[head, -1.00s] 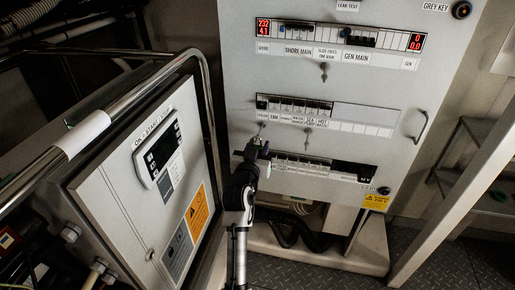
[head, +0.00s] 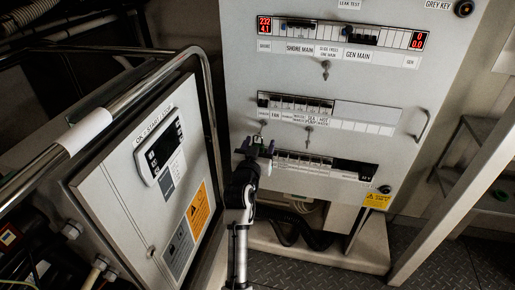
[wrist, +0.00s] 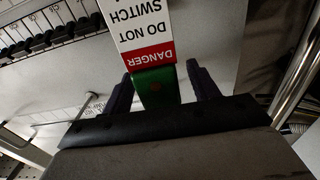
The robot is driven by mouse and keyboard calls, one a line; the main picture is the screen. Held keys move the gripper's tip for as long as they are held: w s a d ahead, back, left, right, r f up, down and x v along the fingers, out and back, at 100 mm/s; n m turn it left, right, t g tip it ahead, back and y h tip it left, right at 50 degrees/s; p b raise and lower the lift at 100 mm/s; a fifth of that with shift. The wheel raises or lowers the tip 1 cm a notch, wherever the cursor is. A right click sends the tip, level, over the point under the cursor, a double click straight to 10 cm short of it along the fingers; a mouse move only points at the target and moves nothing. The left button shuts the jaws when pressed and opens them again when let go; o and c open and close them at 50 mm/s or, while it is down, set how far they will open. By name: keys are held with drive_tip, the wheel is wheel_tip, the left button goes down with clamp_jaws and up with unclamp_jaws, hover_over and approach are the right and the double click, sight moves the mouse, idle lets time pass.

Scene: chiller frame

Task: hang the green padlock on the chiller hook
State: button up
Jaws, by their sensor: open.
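The green padlock (head: 259,140) is at the grey electrical panel, just below the middle breaker row. In the wrist view the padlock body (wrist: 156,88) sits between the two dark fingers, with a gap at each side. A white and red danger tag (wrist: 146,30) shows beyond it, upside down in this view. My gripper (head: 256,146) is open around the padlock, and it also shows in the wrist view (wrist: 160,88). A small metal piece shows above the padlock, too small to tell its shape. I cannot make out the chiller hook.
A grey control box (head: 150,185) with a display stands at the left, framed by a metal tube rail (head: 208,110). The panel has a handle (head: 420,126) at right and small knobs. Dark hoses lie below the panel. A slanted pale post stands at right.

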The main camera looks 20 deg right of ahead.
drive_tip(key=b+v, duration=0.4)
drive_tip(key=v, duration=1)
